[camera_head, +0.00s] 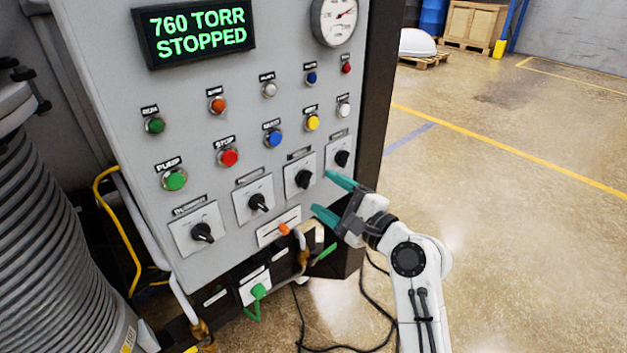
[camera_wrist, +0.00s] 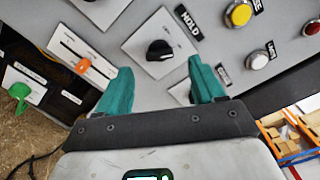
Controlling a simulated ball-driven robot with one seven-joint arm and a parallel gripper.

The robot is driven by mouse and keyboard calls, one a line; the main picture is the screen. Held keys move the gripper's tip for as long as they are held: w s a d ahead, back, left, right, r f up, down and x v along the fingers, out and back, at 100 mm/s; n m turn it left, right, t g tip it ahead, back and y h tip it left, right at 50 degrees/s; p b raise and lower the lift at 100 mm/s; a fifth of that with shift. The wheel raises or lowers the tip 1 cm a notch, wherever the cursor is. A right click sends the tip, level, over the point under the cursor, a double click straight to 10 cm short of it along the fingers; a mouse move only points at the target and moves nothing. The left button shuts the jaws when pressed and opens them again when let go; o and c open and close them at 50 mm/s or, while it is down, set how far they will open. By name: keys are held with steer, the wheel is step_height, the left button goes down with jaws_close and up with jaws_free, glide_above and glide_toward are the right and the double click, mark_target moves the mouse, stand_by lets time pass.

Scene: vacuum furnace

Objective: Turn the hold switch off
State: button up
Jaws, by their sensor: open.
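The hold switch (camera_head: 303,178) is a black rotary knob on a square pale plate, third from the left in the panel's row of knobs. In the wrist view the knob (camera_wrist: 159,50) sits beside a black label reading HOLD (camera_wrist: 188,22). Its exact pointer setting is hard to read. My gripper (camera_head: 332,194) is open and empty, just right of and below the knob in the head view. In the wrist view its two teal fingers (camera_wrist: 160,70) are spread apart, with the knob beyond the gap between them. I see no contact with the knob.
Another knob (camera_head: 342,158) lies close by on the right, and one (camera_head: 257,203) on the left. An orange lever (camera_head: 283,229) and a green handle (camera_head: 258,291) stick out below. Colored buttons sit above. A display (camera_head: 197,33) reads 760 TORR STOPPED. Open floor lies right.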

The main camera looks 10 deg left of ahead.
mark_target(308, 184)
steer(key=shift+x, duration=2.75)
steer(key=shift+c, duration=0.2)
steer(key=c, duration=1)
steer(key=shift+s+f, duration=0.1)
steer(key=shift+n, duration=0.3)
steer(key=shift+f+n+b, duration=0.15)
steer(key=shift+n+b, duration=0.75)
steer(key=n+b, duration=0.2)
steer(key=n, duration=0.1)
steer(key=shift+f+n+b, duration=0.15)
steer(key=shift+n+b, duration=0.2)
steer(key=shift+n, duration=0.05)
steer(key=n+b, duration=0.4)
steer(key=n, duration=0.1)
steer(key=shift+n, duration=0.3)
